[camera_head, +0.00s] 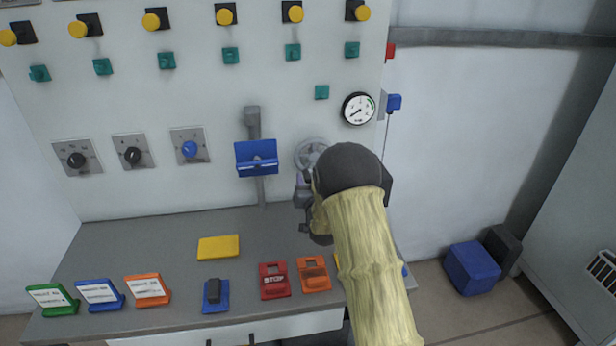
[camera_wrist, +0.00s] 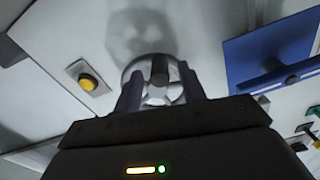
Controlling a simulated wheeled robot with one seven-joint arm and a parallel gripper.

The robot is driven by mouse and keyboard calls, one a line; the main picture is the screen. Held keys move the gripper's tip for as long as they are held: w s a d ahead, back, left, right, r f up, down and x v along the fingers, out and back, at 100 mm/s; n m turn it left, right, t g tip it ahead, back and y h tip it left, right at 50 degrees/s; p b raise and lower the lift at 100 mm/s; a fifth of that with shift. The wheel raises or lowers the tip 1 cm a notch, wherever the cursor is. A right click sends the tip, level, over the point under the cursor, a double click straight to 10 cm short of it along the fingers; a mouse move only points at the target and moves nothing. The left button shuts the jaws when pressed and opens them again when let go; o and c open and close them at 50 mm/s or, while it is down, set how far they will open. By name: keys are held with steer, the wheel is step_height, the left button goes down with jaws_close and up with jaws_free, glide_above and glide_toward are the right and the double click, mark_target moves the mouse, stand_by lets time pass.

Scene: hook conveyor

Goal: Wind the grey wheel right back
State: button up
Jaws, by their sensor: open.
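The grey wheel (camera_head: 309,146) is on the upright panel, just left of and below the round gauge (camera_head: 358,108). Its lower part is hidden behind my arm in the head view. In the wrist view the wheel (camera_wrist: 136,66) is straight ahead, with a dark grip or post (camera_wrist: 160,70) standing out from it. My gripper (camera_wrist: 161,88) is open, its two fingers on either side of the wheel's middle. I cannot tell whether they touch it. In the head view my gripper (camera_head: 301,190) is partly hidden by my wrist.
A blue holder (camera_head: 257,158) is on the panel left of the wheel. Selector knobs (camera_head: 189,149) are further left.

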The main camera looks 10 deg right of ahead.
steer(key=shift+w, duration=0.9)
steer(key=shift+c, duration=0.4)
jaws_close()
steer(key=shift+a+m+b, duration=0.1)
steer(key=shift+m+b, duration=0.25)
steer(key=shift+m, duration=0.05)
